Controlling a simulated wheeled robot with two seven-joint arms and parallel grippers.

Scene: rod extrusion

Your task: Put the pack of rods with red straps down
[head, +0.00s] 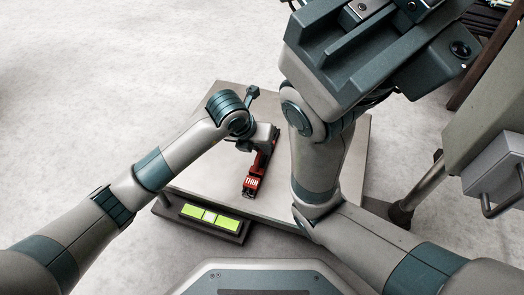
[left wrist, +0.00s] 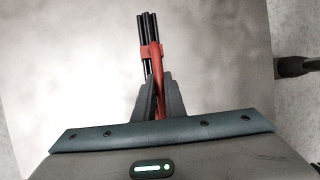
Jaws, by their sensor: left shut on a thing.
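The pack of rods with red straps (head: 255,176) is in the middle of the head view, over a pale square platform (head: 215,190). Its near end carries a red label reading "THIN". In the left wrist view the black rods (left wrist: 149,35) with a red strap stick out beyond the fingers. My left gripper (left wrist: 157,97) is shut on the pack. I cannot tell whether the pack touches the platform. My right arm crosses the right of the head view, with its large wrist housing at the top; its fingertips are not visible.
A green-lit display bar (head: 211,217) sits at the platform's front edge. A grey cabinet (head: 490,130) with a handle stands at the right, near a dark round foot (head: 400,214). Pale floor is clear at the upper left. The platform around the pack looks bare.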

